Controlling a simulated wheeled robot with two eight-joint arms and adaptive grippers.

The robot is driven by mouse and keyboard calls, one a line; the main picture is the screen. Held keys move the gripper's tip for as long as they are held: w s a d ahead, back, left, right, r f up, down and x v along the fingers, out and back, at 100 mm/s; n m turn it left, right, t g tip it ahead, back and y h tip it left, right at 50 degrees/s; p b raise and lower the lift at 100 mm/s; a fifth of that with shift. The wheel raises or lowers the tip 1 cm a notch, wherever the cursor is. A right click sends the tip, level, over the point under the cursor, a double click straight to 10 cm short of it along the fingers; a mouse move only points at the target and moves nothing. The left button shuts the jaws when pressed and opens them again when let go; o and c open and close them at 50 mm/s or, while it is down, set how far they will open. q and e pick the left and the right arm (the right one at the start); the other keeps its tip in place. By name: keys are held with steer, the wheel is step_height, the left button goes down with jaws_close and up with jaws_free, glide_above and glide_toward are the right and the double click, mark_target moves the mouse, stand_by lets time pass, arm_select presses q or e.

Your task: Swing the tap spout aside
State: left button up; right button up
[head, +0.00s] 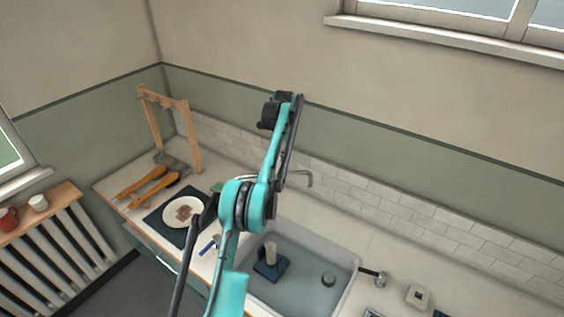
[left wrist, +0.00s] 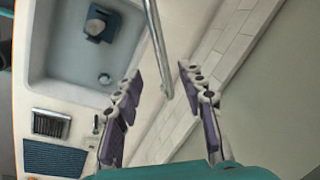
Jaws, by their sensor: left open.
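The grey metal tap spout (head: 298,174) shows behind my left arm in the head view, bent down at its end, near the tiled wall. In the left wrist view the spout (left wrist: 157,45) comes down from the top edge, and its end lies in the picture between the two purple-padded fingers of my left gripper (left wrist: 159,72). The fingers are apart, with a gap visible on both sides of the spout; I cannot tell its depth. In the head view the teal arm hides the tap's base. My right gripper is not in view.
The pale sink (head: 345,268) holds a dark blue block with a light cylinder (head: 270,254). A beige square object (head: 418,296) lies on the right counter. The tiled wall (head: 365,200) is close behind.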

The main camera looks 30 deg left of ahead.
arm_select(q)
steer(key=shift+d+r, duration=0.1)
steer(key=shift+r, duration=0.4)
steer(key=shift+c, duration=1.1)
steer(key=shift+f+b, duration=0.3)
steer(key=shift+f, duration=0.1)
steer(key=c, duration=0.6)
steer(key=f+y+b, duration=0.1)
steer(key=a+f+m+b, duration=0.1)
steer(key=f+m+t+y+b, duration=0.1)
steer(key=f, duration=0.1)
steer(key=shift+w+a+y, duration=0.25)
steer(key=shift+w+y, duration=0.05)
steer(key=shift+w, duration=0.05)
jaws_close()
steer(key=s+d+f+m+t+y+b, duration=0.55)
steer(key=s+d+m+t+b, duration=0.5)
steer(key=s+m, duration=0.4)
steer(key=w+a+f+m+b, duration=0.1)
steer(key=w+a+f+b, duration=0.1)
steer(key=w+a, duration=0.6)
steer(key=w+f, duration=0.1)
steer(key=w, duration=0.3)
steer(key=shift+w+a+b, duration=0.2)
steer(key=shift+a+b, duration=0.1)
steer(key=shift+b, duration=0.05)
